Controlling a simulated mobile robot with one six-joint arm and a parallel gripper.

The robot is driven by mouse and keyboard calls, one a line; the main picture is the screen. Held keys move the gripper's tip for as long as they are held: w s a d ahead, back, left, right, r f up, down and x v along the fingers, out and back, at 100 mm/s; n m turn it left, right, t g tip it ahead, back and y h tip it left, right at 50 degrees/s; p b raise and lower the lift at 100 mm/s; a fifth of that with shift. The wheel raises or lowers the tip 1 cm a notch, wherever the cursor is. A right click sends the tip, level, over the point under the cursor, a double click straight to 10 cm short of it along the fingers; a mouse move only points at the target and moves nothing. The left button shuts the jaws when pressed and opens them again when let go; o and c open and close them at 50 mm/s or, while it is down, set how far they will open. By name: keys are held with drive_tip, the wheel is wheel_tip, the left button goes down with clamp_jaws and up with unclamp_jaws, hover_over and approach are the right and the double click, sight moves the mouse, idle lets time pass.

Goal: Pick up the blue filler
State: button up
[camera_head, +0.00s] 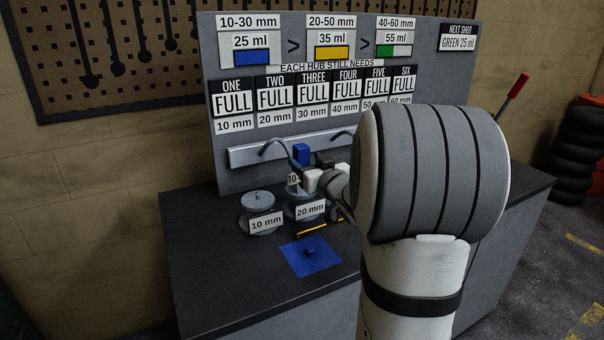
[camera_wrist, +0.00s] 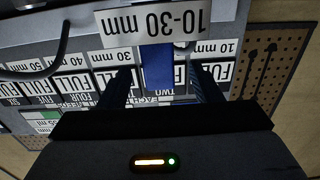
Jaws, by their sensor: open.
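The blue filler (camera_head: 301,153) stands at the back of the bench in front of the hooked rail, with a "10-30 mm" label low on it, partly hidden by my arm. In the wrist view the blue filler (camera_wrist: 157,66) is upside down, between the two dark fingers of my gripper (camera_wrist: 162,74). The fingers are apart, one on each side, and gaps show between them and the blue body. In the head view my gripper (camera_head: 303,174) is right at the filler, largely hidden by my own wrist.
Grey hubs labelled 10 mm (camera_head: 258,208) and 20 mm (camera_head: 305,203) stand just in front. The grey label board (camera_head: 225,95) rises behind. The bench's left front is clear.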

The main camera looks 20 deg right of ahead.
sight(305, 158)
drive_tip(key=w, duration=0.4)
drive_tip(key=shift+w+f, duration=0.15)
drive_tip(key=shift+w, duration=0.1)
drive_tip(key=c, duration=1.1)
drive_tip(key=shift+c, duration=0.3)
